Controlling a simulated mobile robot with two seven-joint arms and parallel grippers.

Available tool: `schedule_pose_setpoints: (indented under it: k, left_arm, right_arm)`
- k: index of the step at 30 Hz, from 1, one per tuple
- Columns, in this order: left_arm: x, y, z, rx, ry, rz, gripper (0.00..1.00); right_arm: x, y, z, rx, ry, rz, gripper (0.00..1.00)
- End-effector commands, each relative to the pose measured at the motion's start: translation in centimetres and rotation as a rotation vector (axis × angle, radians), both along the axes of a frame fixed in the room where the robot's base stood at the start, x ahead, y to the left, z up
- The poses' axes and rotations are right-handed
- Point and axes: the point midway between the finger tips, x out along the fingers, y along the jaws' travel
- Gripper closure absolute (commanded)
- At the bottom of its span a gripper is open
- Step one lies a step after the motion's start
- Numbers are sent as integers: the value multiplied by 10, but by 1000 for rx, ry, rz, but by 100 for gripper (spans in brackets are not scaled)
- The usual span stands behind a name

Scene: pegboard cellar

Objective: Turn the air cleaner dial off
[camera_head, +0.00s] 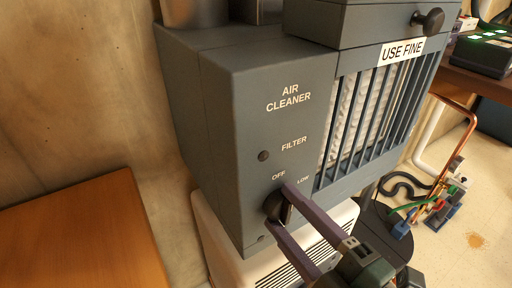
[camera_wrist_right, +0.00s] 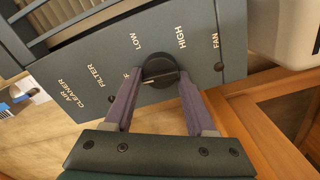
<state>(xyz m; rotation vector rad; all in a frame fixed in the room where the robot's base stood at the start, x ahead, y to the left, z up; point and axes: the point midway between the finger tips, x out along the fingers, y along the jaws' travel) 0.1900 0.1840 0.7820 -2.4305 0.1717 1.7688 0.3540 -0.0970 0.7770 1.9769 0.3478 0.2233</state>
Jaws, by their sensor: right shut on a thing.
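The air cleaner (camera_head: 222,100) is a grey box with a slatted front and white lettering. Its black round dial (camera_head: 271,205) sits low on the front panel, below the OFF and LOW labels. In the wrist view the dial (camera_wrist_right: 160,68) shows a short pale mark at its lower left, on the side of the partly covered OFF label. My right gripper (camera_head: 281,208) has its two purple fingers on either side of the dial and is shut on it. The fingers also show in the wrist view (camera_wrist_right: 160,80). My left gripper is not in view.
A white vented unit (camera_head: 213,240) stands below the cleaner. An orange wooden surface (camera_head: 80,235) lies at left. Pipes, a black hose (camera_head: 400,180) and coloured fittings (camera_head: 440,205) are on the right. A black knob (camera_head: 430,20) sticks out at the cleaner's top.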

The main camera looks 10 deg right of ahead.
Motion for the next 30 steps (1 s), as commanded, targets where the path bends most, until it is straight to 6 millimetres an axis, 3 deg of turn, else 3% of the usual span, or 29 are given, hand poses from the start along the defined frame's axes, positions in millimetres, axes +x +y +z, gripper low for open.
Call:
schedule_pose_setpoints:
  k: [23,24,30]
  left_arm:
    - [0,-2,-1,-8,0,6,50]
    - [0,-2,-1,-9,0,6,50]
    - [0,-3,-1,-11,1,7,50]
  right_arm:
    - [0,0,0,-92,-33,0,100]
    - [0,0,0,-92,-33,0,40]
    - [0,0,0,-91,-33,0,17]
